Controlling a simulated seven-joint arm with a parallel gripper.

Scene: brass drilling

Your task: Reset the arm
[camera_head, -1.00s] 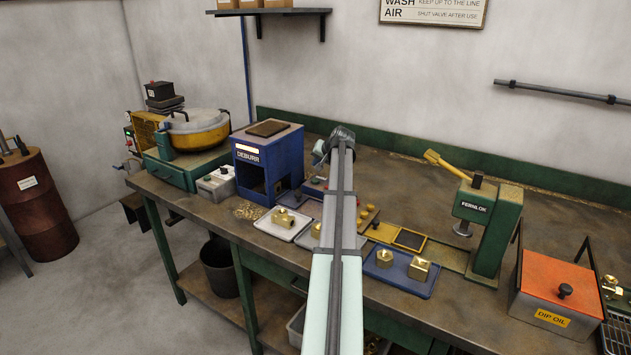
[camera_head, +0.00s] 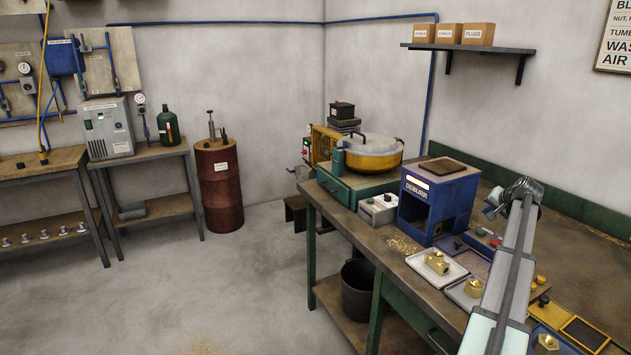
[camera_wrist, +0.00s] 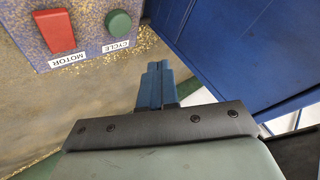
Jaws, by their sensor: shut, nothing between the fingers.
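My arm reaches over the bench (camera_head: 409,253) from the lower right of the head view. My gripper (camera_wrist: 158,70) is shut and empty, with its blue fingers together in the wrist view. It is beside a speckled control box (camera_wrist: 85,20) with a red MOTOR switch (camera_wrist: 55,31) and a green CYCLE button (camera_wrist: 118,23). The blue wall of the DEBURR machine (camera_wrist: 225,45) is on the right of the wrist view. The DEBURR machine also shows in the head view (camera_head: 418,216). The fingertips are hard to make out there.
A pale tray (camera_head: 417,266) with a brass part (camera_head: 437,262) lies left of my arm. A yellow tumbler bowl (camera_head: 372,160) stands on the bench's far end. A red drum (camera_head: 219,187) and a side table (camera_head: 140,156) stand along the wall. Open floor lies at lower left.

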